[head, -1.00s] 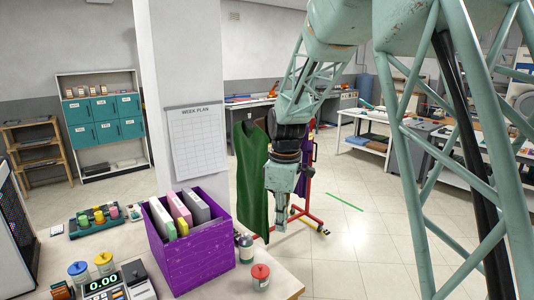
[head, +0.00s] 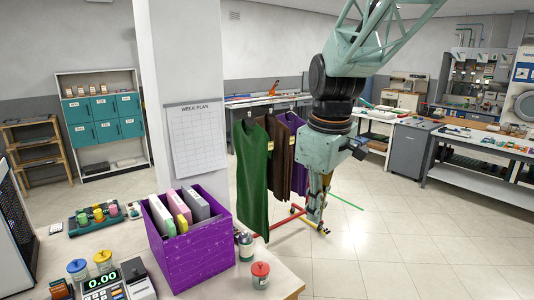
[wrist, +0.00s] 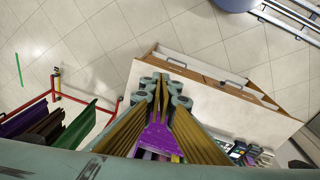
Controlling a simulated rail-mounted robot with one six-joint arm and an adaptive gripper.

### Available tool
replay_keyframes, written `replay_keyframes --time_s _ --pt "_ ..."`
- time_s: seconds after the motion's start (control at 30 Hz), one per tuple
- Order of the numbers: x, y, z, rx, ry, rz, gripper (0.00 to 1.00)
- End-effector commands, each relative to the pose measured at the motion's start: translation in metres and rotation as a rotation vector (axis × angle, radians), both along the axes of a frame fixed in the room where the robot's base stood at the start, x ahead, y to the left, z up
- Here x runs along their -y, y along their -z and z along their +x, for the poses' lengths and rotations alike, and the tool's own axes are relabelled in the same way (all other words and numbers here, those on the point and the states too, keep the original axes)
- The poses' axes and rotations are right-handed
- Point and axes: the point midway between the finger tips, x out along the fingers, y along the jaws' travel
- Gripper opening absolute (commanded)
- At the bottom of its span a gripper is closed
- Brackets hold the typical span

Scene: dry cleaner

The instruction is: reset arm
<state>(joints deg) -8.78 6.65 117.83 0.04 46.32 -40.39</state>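My gripper (head: 316,215) hangs fingers down in free air to the right of the counter in the head view. In the wrist view its fingers (wrist: 165,88) run close together, with their inner pads meeting, and nothing shows between them. The gripper looks shut and empty. In the wrist view the purple bin (wrist: 153,140) on the counter shows behind the fingers, partly hidden by them.
The counter (head: 285,280) holds the purple bin (head: 190,255), a red-lidded jar (head: 260,276) and a register (head: 104,290). A red garment rack (head: 298,212) with green, brown and purple garments stands behind my gripper. Floor on the right is open.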

Motion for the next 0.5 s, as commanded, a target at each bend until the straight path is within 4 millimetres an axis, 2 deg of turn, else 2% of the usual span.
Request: replay_keyframes --time_s 0.5 --pt "0.032 -0.036 -0.083 0.041 0.208 0.037 0.0"
